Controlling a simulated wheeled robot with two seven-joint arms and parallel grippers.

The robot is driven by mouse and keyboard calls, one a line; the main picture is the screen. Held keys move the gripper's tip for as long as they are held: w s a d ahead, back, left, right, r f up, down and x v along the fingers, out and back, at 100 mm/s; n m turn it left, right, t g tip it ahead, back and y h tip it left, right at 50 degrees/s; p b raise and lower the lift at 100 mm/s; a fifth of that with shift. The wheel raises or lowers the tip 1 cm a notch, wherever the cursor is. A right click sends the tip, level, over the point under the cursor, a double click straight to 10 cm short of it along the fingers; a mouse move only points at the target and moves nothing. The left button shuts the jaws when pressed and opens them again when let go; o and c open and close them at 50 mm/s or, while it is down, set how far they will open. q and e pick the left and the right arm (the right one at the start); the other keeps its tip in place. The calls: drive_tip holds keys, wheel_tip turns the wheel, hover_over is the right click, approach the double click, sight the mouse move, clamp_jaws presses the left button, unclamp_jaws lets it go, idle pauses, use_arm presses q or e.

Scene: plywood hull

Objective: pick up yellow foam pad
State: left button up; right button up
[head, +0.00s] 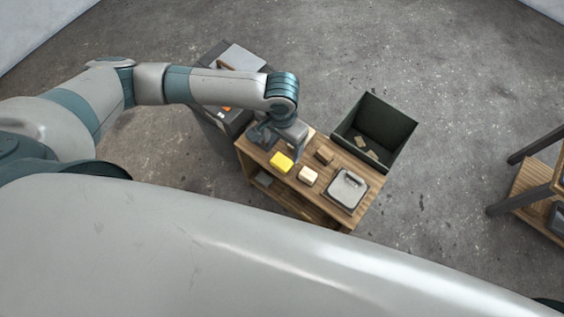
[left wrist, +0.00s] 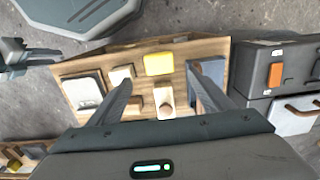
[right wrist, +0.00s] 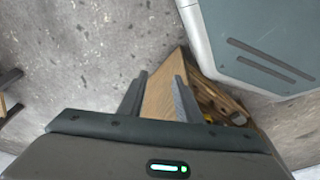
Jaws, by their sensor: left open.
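The yellow foam pad (head: 281,162) is a small bright block lying on a wooden table (head: 333,211), near its front edge in the head view. It also shows whole in the left wrist view (left wrist: 158,63), beyond and between my left fingertips. My left gripper (head: 272,140) is open and empty above the table, just behind the pad in the head view and apart from it.
A cream block (head: 307,175), a brown block (head: 324,155) and a grey lidded case (head: 347,189) share the tabletop. An open dark bin (head: 396,133) stands behind it. A grey cabinet (left wrist: 262,66) adjoins the table. A shelf unit (head: 528,184) stands at right.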

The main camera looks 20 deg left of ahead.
use_arm(q)
hover_over(282, 162)
wheel_tip(282, 162, down, 4)
drive_tip(key=shift+w+a+f, duration=0.1)
drive_tip(key=shift+a, duration=0.05)
use_arm(e)
drive_tip(key=shift+w+r, duration=0.35)
drive_tip(key=shift+r, duration=0.5)
drive_tip(key=shift+s+f, duration=0.1)
drive_tip(key=shift+s, duration=0.05)
use_arm(q)
drive_tip(key=shift+f, duration=0.15)
drive_tip(key=shift+f, duration=0.25)
wheel_tip(282, 162, down, 3)
drive_tip(key=shift+f+b, duration=0.1)
drive_tip(key=shift+b, duration=0.25)
drive_tip(key=shift+f, duration=0.55)
use_arm(e)
drive_tip(key=shift+a+r, duration=0.1)
drive_tip(key=shift+r, duration=0.55)
